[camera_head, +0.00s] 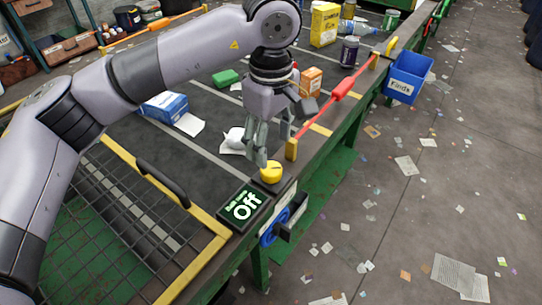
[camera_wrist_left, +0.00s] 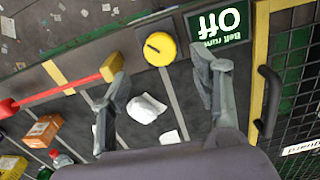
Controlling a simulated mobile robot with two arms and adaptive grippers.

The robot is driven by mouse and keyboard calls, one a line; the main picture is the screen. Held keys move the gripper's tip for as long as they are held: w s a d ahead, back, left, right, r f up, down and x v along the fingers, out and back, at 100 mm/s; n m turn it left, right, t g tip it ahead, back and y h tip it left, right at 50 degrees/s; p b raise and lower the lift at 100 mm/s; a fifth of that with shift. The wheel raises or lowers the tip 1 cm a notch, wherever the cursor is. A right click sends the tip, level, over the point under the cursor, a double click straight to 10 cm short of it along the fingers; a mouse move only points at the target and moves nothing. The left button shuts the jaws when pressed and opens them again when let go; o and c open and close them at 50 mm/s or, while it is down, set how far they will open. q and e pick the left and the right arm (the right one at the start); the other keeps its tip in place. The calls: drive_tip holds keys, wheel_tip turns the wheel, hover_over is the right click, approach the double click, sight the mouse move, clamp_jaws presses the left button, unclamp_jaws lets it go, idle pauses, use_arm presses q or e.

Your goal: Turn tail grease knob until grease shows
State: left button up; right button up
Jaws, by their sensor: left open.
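A round yellow knob (camera_head: 271,173) with a dark slot sits on the belt frame's near corner, beside the lit "Off" sign (camera_head: 244,206). It also shows in the left wrist view (camera_wrist_left: 159,49). A blue wheel (camera_head: 275,228) is on the frame's outer side, below the knob. I cannot read which one is the grease knob, and I see no grease. My left gripper (camera_head: 263,157) is open and empty, pointing down just above the yellow knob. In the left wrist view the knob appears between and slightly beyond its fingertips (camera_wrist_left: 160,72). My right gripper is out of view.
A red bar (camera_head: 323,108) runs along the belt edge beside the gripper. Crumpled white paper (camera_head: 234,140), a blue box (camera_head: 164,107) and an orange box (camera_head: 311,80) lie on the belt. A mesh guard (camera_head: 110,240) with a black handle is at left. A blue "Finds" bin (camera_head: 409,78) hangs right.

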use_arm(q)
wheel_tip(320, 180, up, 5)
drive_tip(key=shift+r, duration=0.2)
drive_tip(key=shift+o, duration=0.2)
wheel_tip(320, 180, up, 4)
drive_tip(key=m+p, duration=0.8)
drive_tip(key=m, duration=2.8)
hover_over(271, 168)
wheel_tip(271, 168, down, 15)
drive_tip(key=p, duration=0.4)
drive_tip(key=shift+p, duration=0.3)
drive_tip(key=shift+f, duration=0.8)
